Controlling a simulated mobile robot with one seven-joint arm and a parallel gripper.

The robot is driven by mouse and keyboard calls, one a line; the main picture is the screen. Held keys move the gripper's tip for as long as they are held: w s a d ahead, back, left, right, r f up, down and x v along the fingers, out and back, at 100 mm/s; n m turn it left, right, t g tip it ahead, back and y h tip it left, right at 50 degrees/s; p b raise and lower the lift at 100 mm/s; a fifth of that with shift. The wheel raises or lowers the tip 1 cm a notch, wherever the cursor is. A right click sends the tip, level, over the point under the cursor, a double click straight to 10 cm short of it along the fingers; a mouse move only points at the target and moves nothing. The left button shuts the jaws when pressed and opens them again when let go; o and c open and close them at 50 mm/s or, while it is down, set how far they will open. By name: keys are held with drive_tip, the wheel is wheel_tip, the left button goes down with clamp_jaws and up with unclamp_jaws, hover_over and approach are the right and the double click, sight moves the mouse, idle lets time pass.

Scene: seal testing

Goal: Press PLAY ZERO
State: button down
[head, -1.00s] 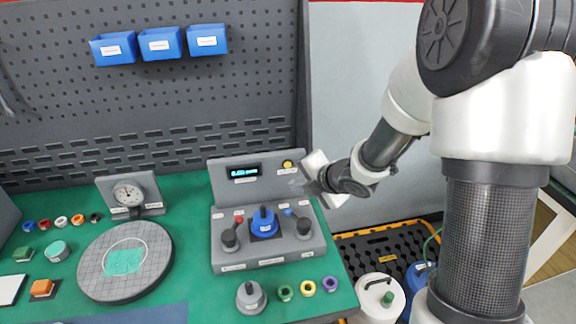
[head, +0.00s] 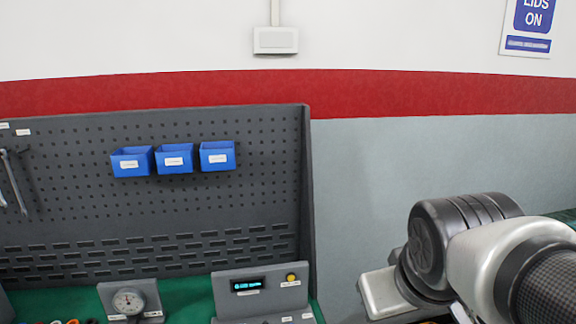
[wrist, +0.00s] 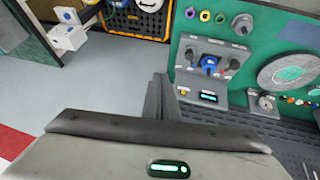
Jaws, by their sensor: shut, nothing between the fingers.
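A grey console (head: 262,301) with a lit display (head: 247,285) stands on the green bench. A round yellow button (head: 291,278) sits on its upright face, right of the display, above a small white label too small to read surely. My gripper (wrist: 160,85) is shut and empty, above and apart from the console. Its fingertips are hard to make out. In the head view my arm is at lower right, clear of the button.
A pegboard (head: 80,210) with blue bins (head: 174,159) rises behind the bench. A dial gauge (head: 128,302) stands left of the console. Grey floor (wrist: 90,80) is open left.

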drive_tip(key=s, duration=0.1)
drive_tip(key=s+a+m, duration=0.1)
drive_tip(key=s+m, duration=0.1)
drive_tip(key=shift+s+a+r+g+y, duration=0.3)
drive_tip(key=shift+s+a+y, duration=0.05)
drive_tip(key=shift+s+y, duration=0.05)
idle(0.4)
